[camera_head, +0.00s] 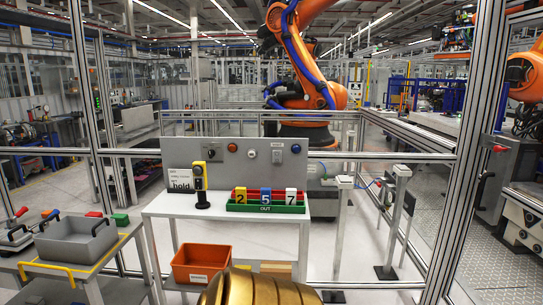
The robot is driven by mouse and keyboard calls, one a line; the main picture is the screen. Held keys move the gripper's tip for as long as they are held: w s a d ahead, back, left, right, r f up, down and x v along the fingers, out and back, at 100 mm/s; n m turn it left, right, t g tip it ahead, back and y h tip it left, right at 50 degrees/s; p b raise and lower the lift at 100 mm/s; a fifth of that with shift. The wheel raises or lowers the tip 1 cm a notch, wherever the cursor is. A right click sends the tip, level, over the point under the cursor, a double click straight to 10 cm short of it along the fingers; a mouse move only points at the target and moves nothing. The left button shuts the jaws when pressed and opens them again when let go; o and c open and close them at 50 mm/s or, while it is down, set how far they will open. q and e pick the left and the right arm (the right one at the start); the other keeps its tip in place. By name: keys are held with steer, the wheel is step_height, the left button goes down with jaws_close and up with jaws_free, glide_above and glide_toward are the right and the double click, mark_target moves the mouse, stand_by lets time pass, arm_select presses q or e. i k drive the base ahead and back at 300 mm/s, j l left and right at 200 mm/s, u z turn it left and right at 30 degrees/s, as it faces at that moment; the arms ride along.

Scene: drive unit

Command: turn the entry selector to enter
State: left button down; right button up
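A grey upright panel (262,175) stands at the back of a white table (215,221) in the middle of the view. It carries several small controls. A dark switch with a small labelled plate (277,156) sits right of centre; it may be the entry selector, but its marks and setting are too small to read. A black control (211,153) on a grey plate is at the panel's left, a red one (232,147) beside it, and a blue-grey one (296,149) at the right. Neither of my grippers is in view.
On the table are a yellow-and-black handheld device (199,184) on a stand, a "hold" card (180,182), and a green OUT tray (265,208) with numbered tags. An orange bin (201,264) is below. A grey bin (76,241) stands left. Metal fencing surrounds an orange robot arm behind.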

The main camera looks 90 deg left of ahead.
mark_target(212, 153)
steer(key=u, duration=0.45)
steer(key=k+u, duration=0.15)
steer(key=u, duration=0.3)
steer(key=l+u, duration=0.1)
steer(key=u, duration=0.3)
steer(key=k+u, duration=0.15)
steer(key=u, duration=0.3)
steer(key=j+u, duration=0.1)
steer(key=u, duration=0.35)
steer(key=k+u, duration=0.1)
steer(key=u, duration=0.35)
steer(key=j+u, duration=0.15)
steer(key=u, duration=0.3)
steer(key=i, duration=0.3)
